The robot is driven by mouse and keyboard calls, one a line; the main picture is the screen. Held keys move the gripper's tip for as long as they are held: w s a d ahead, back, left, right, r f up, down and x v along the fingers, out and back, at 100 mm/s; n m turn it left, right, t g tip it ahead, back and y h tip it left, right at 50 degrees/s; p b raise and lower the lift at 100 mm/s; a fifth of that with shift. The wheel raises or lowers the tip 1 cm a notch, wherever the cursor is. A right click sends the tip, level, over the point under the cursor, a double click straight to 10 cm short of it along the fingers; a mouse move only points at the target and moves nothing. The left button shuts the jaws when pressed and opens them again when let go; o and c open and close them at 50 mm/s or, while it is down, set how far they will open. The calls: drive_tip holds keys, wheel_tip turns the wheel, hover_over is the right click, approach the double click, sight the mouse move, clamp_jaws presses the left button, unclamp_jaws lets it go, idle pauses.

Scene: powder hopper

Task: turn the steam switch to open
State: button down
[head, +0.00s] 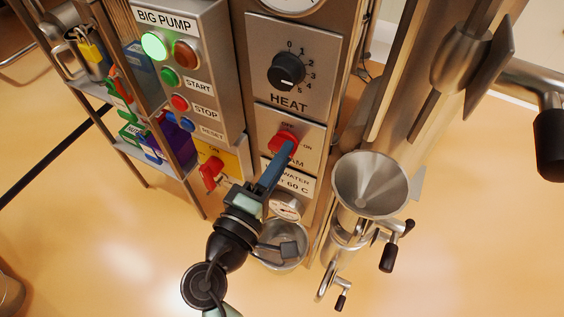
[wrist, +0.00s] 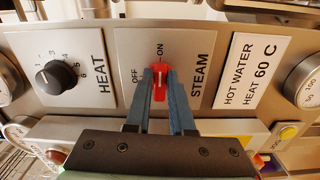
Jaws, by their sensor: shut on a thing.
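The steam switch (head: 284,137) is a red knob on the grey STEAM panel, below the HEAT panel in the head view. In the wrist view the red knob (wrist: 160,91) sits between my two blue fingers, its long axis lined up toward the ON label, with OFF off to the left. A small pale line shows on its face. My gripper (head: 279,156) comes from below and is shut on the knob. It also shows in the wrist view (wrist: 160,80). The fingers hide the knob's sides.
The black HEAT dial (head: 286,71) is just above. The BIG PUMP box (head: 205,12) with several buttons and a red switch on yellow (head: 211,172) stand left. A steel funnel (head: 371,184) with black-ended handles stands right. A gauge (head: 286,206) is close below the hot water label.

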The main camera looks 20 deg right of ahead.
drive_tip(key=shift+f+m, duration=0.2)
drive_tip(key=shift+m, duration=0.1)
idle(0.4)
drive_tip(key=c, duration=0.8)
unclamp_jaws()
drive_tip(key=shift+r, duration=0.1)
drive_tip(key=shift+a, duration=0.15)
drive_tip(key=b+v, duration=0.1)
drive_tip(key=v, duration=1.1)
drive_tip(key=shift+s+a, duration=0.25)
drive_tip(key=shift+s, duration=0.1)
